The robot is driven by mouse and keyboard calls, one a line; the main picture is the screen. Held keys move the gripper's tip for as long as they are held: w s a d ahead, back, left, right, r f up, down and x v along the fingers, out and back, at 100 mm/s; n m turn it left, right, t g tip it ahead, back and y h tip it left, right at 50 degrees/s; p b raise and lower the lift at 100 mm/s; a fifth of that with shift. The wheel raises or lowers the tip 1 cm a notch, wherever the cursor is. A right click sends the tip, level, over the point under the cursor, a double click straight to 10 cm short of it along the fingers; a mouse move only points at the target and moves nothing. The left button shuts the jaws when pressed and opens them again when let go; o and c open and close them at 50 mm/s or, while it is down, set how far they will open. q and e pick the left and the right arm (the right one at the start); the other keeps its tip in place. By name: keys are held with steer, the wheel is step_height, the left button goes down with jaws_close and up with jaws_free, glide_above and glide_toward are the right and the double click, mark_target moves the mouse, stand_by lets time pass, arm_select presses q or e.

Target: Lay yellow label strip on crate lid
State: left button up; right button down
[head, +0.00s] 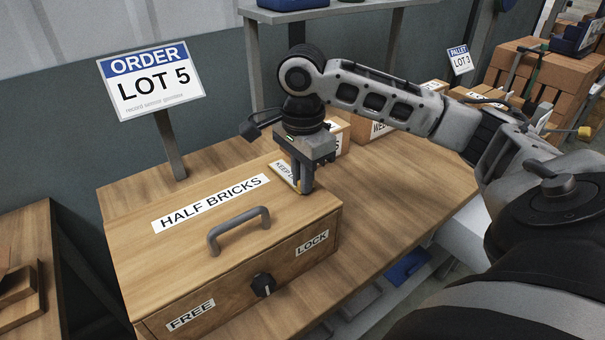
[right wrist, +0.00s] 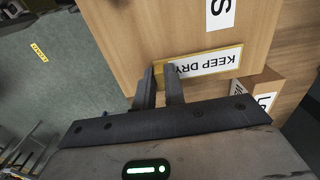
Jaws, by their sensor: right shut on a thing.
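The crate (head: 240,288) is a wooden box on the workbench, with a flat lid (head: 165,255) marked HALF BRICKS and a grey handle on it. The yellow-edged label strip (head: 282,171) reads KEEP DRY. It lies flat over the lid's far right part; I cannot tell whether it touches the wood. My right gripper (head: 303,188) points down and is shut on one end of the strip, partly hiding it. In the right wrist view the fingers (right wrist: 161,85) grip the strip (right wrist: 208,62) over the lid (right wrist: 130,40). My left gripper is not in view.
A black knob (head: 263,285) sits on the crate front between FREE and LOCK labels. Smaller boxes (head: 362,131) stand behind the crate. An ORDER LOT 5 sign (head: 152,82) rises at the back left. The bench (head: 400,185) is clear to the right.

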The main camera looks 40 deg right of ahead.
steer(key=shift+f, duration=0.15)
steer(key=c, duration=1.5)
jaws_free()
step_height(320, 180, up, 12)
steer(key=shift+r, duration=0.2)
steer(key=shift+s+f, duration=0.1)
